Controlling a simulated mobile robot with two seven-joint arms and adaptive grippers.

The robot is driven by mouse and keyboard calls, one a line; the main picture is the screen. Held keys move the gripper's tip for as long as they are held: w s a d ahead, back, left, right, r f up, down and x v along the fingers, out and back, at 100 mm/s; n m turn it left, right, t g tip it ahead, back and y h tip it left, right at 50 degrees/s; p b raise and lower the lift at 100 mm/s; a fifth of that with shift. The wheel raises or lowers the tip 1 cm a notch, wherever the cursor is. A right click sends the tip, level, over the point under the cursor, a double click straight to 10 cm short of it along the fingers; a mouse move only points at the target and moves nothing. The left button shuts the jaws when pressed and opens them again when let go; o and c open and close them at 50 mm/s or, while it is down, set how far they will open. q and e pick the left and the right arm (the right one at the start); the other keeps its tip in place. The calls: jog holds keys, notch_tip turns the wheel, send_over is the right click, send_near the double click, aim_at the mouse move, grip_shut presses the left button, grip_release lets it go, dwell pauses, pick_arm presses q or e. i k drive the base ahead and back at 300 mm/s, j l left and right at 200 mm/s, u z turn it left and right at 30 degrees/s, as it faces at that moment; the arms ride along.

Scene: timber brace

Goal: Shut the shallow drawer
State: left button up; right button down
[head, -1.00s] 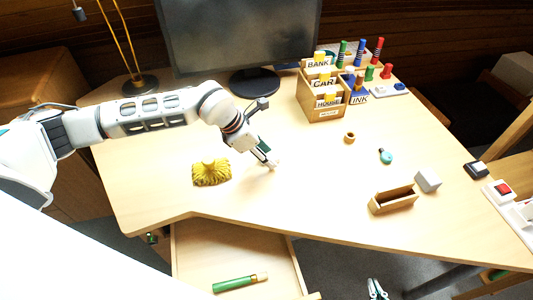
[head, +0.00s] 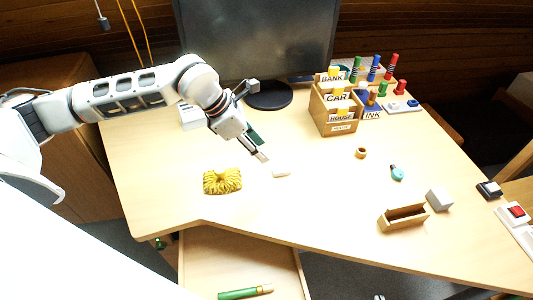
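The shallow drawer (head: 222,258) is pulled out below the desk's front edge, at the bottom of the head view. A green tube (head: 245,293) with a pale end lies in it. The drawer's front is cut off by the picture's lower edge. My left gripper (head: 262,156) is above the desk top, well behind the drawer and apart from it. It shows nearly edge-on, so I cannot tell how far its fingers are parted. I see nothing held in it. A small white block (head: 281,172) lies on the desk just beyond its fingertips. My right gripper does not show clearly.
A yellow stringy bundle (head: 222,181) lies on the desk between my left gripper and the drawer. A monitor (head: 258,40) and a wooden card sorter (head: 340,117) stand at the back. A small wooden box (head: 403,218) is at the right front. The desk's front middle is clear.

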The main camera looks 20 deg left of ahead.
aim_at(212, 261)
jog(key=k+l, duration=0.3)
jog(key=k, duration=0.15)
jog(key=k+l, duration=0.3)
jog(key=k, duration=0.15)
jog(key=k+l, duration=0.3)
jog(key=k, duration=0.2)
